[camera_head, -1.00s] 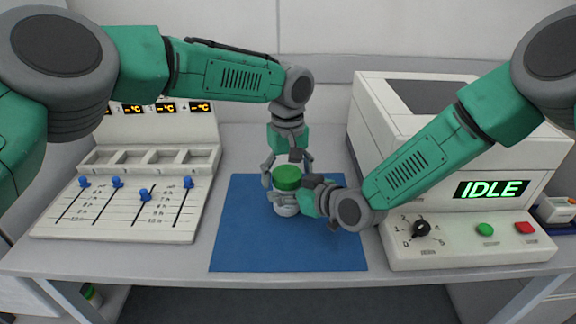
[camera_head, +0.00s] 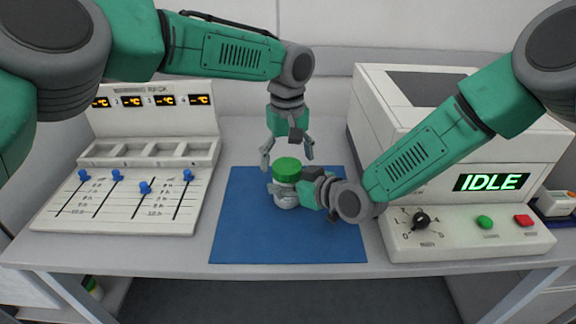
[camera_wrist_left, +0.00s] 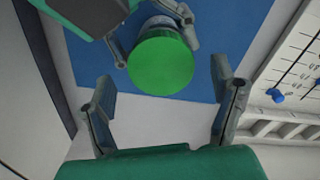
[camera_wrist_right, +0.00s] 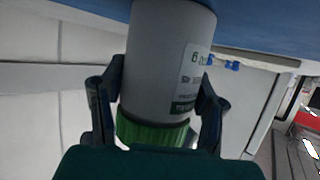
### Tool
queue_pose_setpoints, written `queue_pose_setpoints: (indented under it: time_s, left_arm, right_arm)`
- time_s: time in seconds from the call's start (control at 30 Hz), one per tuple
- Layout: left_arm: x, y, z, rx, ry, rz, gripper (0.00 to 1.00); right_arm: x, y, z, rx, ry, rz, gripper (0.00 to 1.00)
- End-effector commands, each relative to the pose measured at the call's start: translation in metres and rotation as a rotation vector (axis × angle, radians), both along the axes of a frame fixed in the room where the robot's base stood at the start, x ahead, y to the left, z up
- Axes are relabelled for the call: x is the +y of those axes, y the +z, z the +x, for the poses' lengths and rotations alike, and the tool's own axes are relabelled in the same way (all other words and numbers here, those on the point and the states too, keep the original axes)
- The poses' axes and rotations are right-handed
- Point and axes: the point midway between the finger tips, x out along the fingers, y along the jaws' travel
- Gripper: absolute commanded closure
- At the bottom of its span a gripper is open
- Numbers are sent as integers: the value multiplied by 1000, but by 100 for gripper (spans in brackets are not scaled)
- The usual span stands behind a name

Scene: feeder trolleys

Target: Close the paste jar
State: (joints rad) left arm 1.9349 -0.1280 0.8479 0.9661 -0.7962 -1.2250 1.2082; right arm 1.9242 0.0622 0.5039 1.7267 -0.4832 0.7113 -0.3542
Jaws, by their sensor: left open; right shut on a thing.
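The paste jar (camera_head: 288,201) is a white jar with a printed label, upright at the blue mat. Its green lid (camera_head: 287,170) sits on top and appears level; whether it is tight cannot be told. My right gripper (camera_wrist_right: 160,98) is shut on the jar body, its fingers either side just below the lid, which also shows in the right wrist view (camera_wrist_right: 153,133). My left gripper (camera_head: 287,153) is open and empty, pointing down above the lid. In the left wrist view, the round lid top (camera_wrist_left: 161,62) lies between its spread fingers (camera_wrist_left: 162,85), apart from them.
The blue mat (camera_head: 245,235) is clear around the jar. A white machine with an IDLE display (camera_head: 490,182) stands at the right, near my right forearm. A slider panel with several blue knobs (camera_head: 116,175) stands at the left. The table's front edge lies just beyond the mat.

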Motion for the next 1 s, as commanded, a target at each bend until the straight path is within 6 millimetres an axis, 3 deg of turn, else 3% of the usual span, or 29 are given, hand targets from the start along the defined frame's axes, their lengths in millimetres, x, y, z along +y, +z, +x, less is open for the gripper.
queue_pose_setpoints:
  time_s: [0.2, 0.43, 0.47, 0.5, 0.53, 0.83, 1.0]
  left_arm:
    - [0, 21, 0, -1, -1, 0, 21]
    - [0, 22, 0, 1, -1, 0, 21]
    - [0, 22, 0, 1, -1, 0, 18]
    - [0, 22, 0, 1, -1, 0, 4]
    - [0, 22, 0, 1, -1, 0, 0]
    - [0, 24, 0, 0, 0, 0, 0]
    - [0, 46, 1, -4, 1, 0, 0]
  right_arm:
    - [1, 0, 0, 0, 1, 0, 100]
    - [1, 0, 0, 0, 1, 0, 100]
    - [1, 0, 0, 0, 1, 0, 100]
    - [1, 0, 0, 0, 1, 0, 100]
    - [1, 0, 0, 0, 1, 0, 100]
    - [1, 0, 0, 1, 2, 1, 100]
    - [1, 0, -1, 1, 2, 1, 100]
